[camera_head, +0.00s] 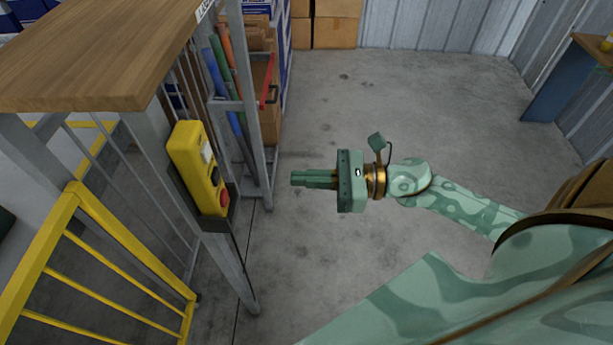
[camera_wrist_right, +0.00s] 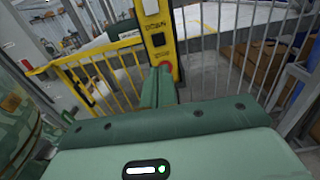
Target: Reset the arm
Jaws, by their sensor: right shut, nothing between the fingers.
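My right gripper (camera_head: 298,179) is green and points left in the head view, over bare floor. Its fingers are together with nothing between them. In the right wrist view its shut fingers (camera_wrist_right: 158,88) point toward a yellow control box. That yellow control box (camera_head: 198,165) is fixed to a metal post at the left of the head view and has a red button. It also shows in the right wrist view (camera_wrist_right: 156,32). The gripper is to the right of the box and apart from it. My left gripper is not in view.
A wooden tabletop (camera_head: 100,50) and a yellow railing (camera_head: 115,230) stand at the left. A rack holds coloured tubes (camera_head: 230,75). Cardboard boxes (camera_head: 335,25) stand at the back. A blue-sided table (camera_head: 560,85) is at the right. The concrete floor (camera_head: 410,105) between them is clear.

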